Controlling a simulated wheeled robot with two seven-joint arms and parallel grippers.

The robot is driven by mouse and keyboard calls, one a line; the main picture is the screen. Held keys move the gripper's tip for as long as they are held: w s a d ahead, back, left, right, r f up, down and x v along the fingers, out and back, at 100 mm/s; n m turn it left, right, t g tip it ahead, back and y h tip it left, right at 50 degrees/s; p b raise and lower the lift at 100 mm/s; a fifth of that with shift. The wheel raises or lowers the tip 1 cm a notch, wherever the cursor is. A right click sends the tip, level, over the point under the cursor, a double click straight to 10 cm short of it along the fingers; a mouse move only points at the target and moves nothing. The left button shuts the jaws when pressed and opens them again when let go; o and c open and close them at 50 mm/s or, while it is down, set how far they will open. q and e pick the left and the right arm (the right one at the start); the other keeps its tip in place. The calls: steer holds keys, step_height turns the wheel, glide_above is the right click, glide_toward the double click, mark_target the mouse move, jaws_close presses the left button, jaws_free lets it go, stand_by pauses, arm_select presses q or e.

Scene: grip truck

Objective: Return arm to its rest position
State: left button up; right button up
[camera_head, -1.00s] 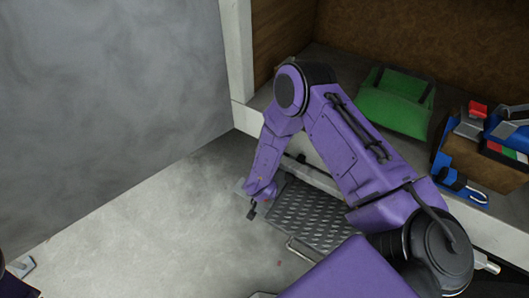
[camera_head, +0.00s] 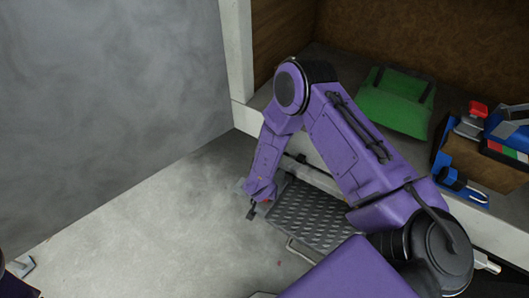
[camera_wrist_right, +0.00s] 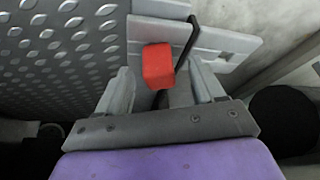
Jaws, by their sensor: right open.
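My purple right arm comes in from the right in the head view, bends at a high elbow and reaches down to the metal step. My right gripper (camera_head: 255,207) is low at the step's left end. In the right wrist view the right gripper (camera_wrist_right: 162,88) is open, its grey fingers apart. A red block (camera_wrist_right: 158,67) shows between or just beyond the fingertips; I cannot tell if they touch it. A grey piece (camera_head: 20,265) at the lower left corner may be part of my left gripper; its jaws cannot be made out.
The treadplate step (camera_head: 312,215) lies below the truck's cargo edge. A green bag (camera_head: 395,100) and a blue tool tray (camera_head: 440,160) with tools lie on the bed. A thin black rod (camera_wrist_right: 187,45) stands near the red block. The concrete floor at left is clear.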

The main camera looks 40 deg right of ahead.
steer(key=p+v, duration=0.1)
steer(key=v, duration=0.9)
steer(key=shift+d+f, duration=0.1)
steer(key=s+d+f+n, duration=0.1)
steer(key=s+d+f, duration=0.1)
steer(key=s, duration=0.8)
steer(key=s+d+f+n, duration=0.1)
steer(key=s+d+f, duration=0.2)
steer(key=s, duration=0.7)
steer(key=shift+s+f, duration=0.4)
steer(key=shift+f, duration=0.1)
steer(key=shift+d, duration=0.15)
